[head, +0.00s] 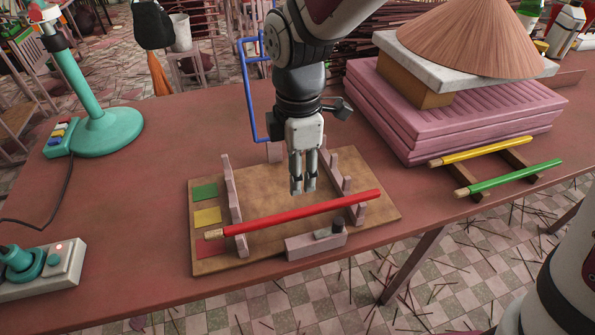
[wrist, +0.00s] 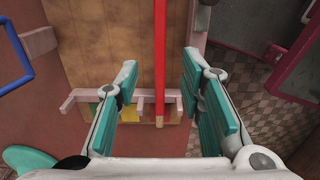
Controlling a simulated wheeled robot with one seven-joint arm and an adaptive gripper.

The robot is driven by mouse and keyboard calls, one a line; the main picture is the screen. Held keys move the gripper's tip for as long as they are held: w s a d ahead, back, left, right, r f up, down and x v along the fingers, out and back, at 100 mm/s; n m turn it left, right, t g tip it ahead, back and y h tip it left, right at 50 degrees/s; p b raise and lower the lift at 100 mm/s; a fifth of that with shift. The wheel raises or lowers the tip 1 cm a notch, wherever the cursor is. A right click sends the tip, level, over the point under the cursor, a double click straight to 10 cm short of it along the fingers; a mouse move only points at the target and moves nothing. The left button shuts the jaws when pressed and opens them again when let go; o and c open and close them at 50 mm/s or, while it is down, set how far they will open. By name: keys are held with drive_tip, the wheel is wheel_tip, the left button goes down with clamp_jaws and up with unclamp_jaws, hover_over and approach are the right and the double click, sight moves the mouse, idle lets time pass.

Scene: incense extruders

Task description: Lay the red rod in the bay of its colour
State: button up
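The red rod (head: 300,212) lies across the two notched pink rails of a wooden board, its tan tip to the left. It crosses the left rail (head: 232,195) and right rail (head: 347,184) towards the front, near the red patch (head: 208,248). I cannot tell whether it is fully seated. Green (head: 204,192) and yellow (head: 207,217) patches lie further back. My gripper (head: 303,188) points down just above and behind the rod in the head view. In the wrist view its fingers (wrist: 160,100) are apart, with the rod (wrist: 160,60) visible between them, untouched.
A pink block with a dark knob (head: 315,244) stands at the board's front edge. At right, yellow (head: 485,151) and green (head: 515,176) rods rest on wooden supports beside a pink stack (head: 450,120). A teal lamp (head: 95,120) and a power box (head: 60,265) are at left.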

drive_tip(key=shift+d+r, duration=0.1)
drive_tip(key=shift+r, duration=0.7)
drive_tip(key=s+d+r+m+t, duration=0.2)
drive_tip(key=s+d+r+m, duration=0.3)
drive_tip(key=s+d+m, duration=0.3)
drive_tip(key=s+d+r+m+t, duration=0.2)
drive_tip(key=s+d+r+m, duration=0.3)
drive_tip(key=d+m, duration=0.5)
drive_tip(key=s+m, duration=0.2)
drive_tip(key=m, duration=0.1)
drive_tip(key=shift+s+d, duration=0.15)
drive_tip(key=shift+s, duration=0.2)
drive_tip(key=shift+r, duration=0.1)
